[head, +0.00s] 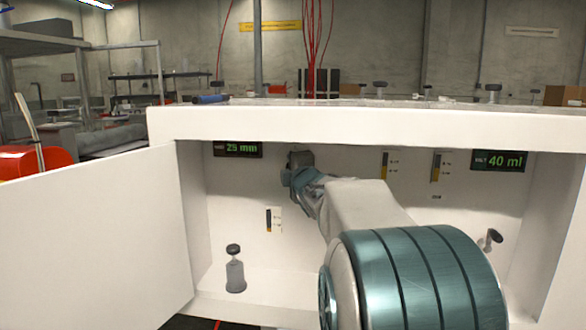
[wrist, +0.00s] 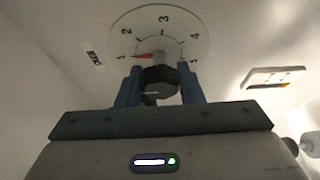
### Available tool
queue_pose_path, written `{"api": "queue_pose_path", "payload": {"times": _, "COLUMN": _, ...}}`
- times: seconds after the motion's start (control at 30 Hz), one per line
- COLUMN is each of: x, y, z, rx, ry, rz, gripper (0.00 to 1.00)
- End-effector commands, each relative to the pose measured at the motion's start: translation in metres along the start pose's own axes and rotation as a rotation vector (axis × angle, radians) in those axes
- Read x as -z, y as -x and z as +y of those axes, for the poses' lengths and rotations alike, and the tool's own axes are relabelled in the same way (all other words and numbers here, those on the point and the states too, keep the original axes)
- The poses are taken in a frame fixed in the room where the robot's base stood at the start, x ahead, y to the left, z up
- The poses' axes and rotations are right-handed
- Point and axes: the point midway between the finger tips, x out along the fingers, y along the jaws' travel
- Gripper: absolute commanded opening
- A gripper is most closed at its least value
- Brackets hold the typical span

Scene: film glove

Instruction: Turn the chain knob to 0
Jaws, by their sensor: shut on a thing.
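The chain knob (wrist: 158,76) is dark, in front of a round white dial (wrist: 170,22) with black numerals. My gripper (wrist: 160,70) is shut on the knob, one blue finger on each side. A red pointer (wrist: 144,56) points left at the leftmost numeral, which looks like a 1 but is small and blurred. The numerals 2, 3, 4 and 5 run around the top to the right side. A small label (wrist: 94,58) left of the dial is hard to read. In the head view my gripper (head: 297,172) is at the back panel, and it and my arm hide the knob.
The white cabinet (head: 350,122) surrounds my arm, with a side panel (head: 90,240) at left. Displays read about 25 mm (head: 240,149) and 40 ml (head: 498,160). A grey knobbed post (head: 235,272) stands at lower left, and a dark knob (head: 491,238) is at right.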

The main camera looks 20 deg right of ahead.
Motion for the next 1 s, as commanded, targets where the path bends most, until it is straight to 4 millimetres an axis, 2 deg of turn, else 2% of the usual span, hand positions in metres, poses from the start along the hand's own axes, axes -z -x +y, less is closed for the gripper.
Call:
{"api": "queue_pose_path", "payload": {"times": 0.17, "x": 0.0, "y": 0.0, "z": -0.001, "rx": 0.001, "ry": 0.003, "rz": 0.001, "gripper": 0.11}}
{"api": "queue_pose_path", "payload": {"times": 0.2, "x": 0.0, "y": 0.0, "z": -0.001, "rx": 0.001, "ry": 0.003, "rz": 0.001, "gripper": 0.39}}
{"api": "queue_pose_path", "payload": {"times": 0.27, "x": 0.0, "y": 0.0, "z": -0.001, "rx": 0.001, "ry": 0.002, "rz": 0.001, "gripper": 0.55}}
{"api": "queue_pose_path", "payload": {"times": 0.67, "x": 0.0, "y": 0.005, "z": 0.0, "rx": -0.001, "ry": 0.0, "rz": 0.0, "gripper": 0.55}}
{"api": "queue_pose_path", "payload": {"times": 0.77, "x": 0.0, "y": 0.016, "z": 0.001, "rx": -0.002, "ry": -0.002, "rz": 0.0, "gripper": 0.55}}
{"api": "queue_pose_path", "payload": {"times": 1.0, "x": 0.0, "y": 0.057, "z": 0.001, "rx": -0.003, "ry": 0.0, "rz": 0.001, "gripper": 0.55}}
